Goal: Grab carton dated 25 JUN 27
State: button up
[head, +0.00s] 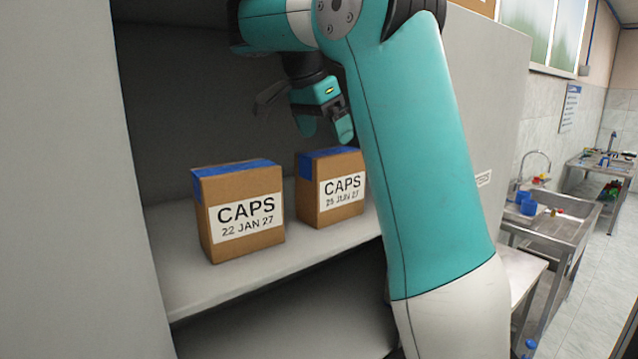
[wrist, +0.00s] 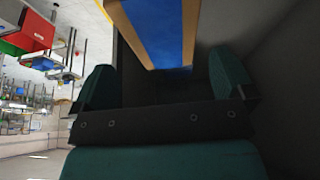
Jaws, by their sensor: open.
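The carton labelled CAPS 25 JUN 27 (head: 331,190) stands upright on the right of the shelf in the head view, its date small; my arm closely borders its right edge. A second carton, labelled CAPS 22 JAN 27 (head: 241,212), stands to its left, nearer the shelf's front. My gripper (head: 324,126) is open and empty, pointing down above the 25 JUN 27 carton. In the wrist view, a carton top with blue tape (wrist: 160,32) shows beyond and between the spread fingers; its label is hidden there.
Both cartons stand on a pale shelf (head: 190,285) inside a grey cabinet, with side walls left and right. A gap separates the cartons. A lower shelf (head: 290,325) looks empty where visible. Steel sink tables (head: 555,215) stand outside at right.

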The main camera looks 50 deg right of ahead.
aim_at(330, 152)
jog(key=shift+w+b+x, duration=0.2)
jog(key=shift+b+x, duration=2.95)
jog(key=shift+x, duration=0.65)
jog(key=shift+f, duration=0.2)
jog(key=c, duration=1)
